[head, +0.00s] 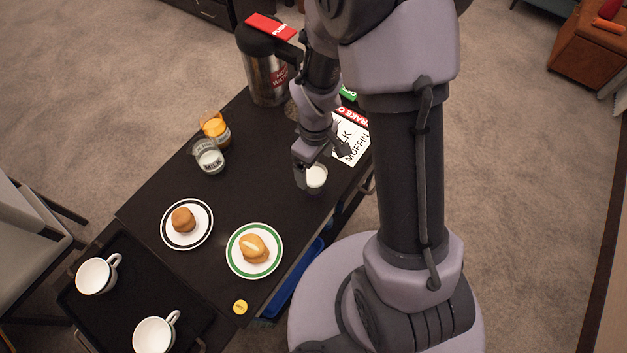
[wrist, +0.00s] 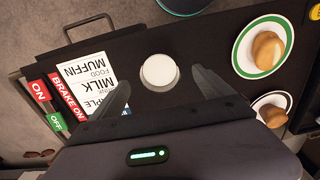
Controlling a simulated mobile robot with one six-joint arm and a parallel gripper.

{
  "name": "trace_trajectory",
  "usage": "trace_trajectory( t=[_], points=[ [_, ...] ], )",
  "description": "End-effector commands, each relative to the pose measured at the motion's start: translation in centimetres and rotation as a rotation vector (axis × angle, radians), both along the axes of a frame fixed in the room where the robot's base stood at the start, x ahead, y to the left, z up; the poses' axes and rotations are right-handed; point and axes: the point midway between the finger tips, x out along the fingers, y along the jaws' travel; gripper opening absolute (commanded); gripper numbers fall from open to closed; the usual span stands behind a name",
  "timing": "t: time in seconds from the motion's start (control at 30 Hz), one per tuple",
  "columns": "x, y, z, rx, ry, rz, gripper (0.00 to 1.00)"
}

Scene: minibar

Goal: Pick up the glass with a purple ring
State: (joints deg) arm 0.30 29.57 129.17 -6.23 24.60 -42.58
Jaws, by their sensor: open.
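A small glass with white contents (head: 316,178) stands on the dark table top near its right edge. It also shows from above in the wrist view (wrist: 159,72), just beyond and between my fingertips. I cannot make out a purple ring on it in either view. My gripper (wrist: 161,92) is open and empty, with one finger toward each side of the glass. In the head view my gripper (head: 318,160) is right at the glass and partly covers it. I cannot tell whether a finger touches the glass.
A milk jug (head: 208,158) and an orange juice jug (head: 217,130) stand at the left edge. A large flask (head: 266,75) stands at the back, a menu card (head: 351,142) beside the glass. Two plates with muffins (head: 279,266) (head: 168,240) and a tray with cups (head: 110,312) are in front.

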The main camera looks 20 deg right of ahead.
Motion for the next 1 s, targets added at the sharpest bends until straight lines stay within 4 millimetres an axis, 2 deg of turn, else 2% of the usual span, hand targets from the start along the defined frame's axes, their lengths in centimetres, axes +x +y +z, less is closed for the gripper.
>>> trace_trajectory(
  t=[0.13,0.3,0.53,0.9,1.0],
  points=[
    [0.1,0.0,-1.8,0.0,0.001,0.0,0.9],
    [0.3,0.1,-5.2,0.0,0.002,-0.001,0.9],
    [0.3,0.1,-5.3,-0.001,-0.001,-0.001,0.88],
    [0.3,0.1,-5.2,0.0,0.0,-0.001,0.15],
    [0.3,0.1,-5.2,0.0,0.0,-0.001,0.0]
  ],
)
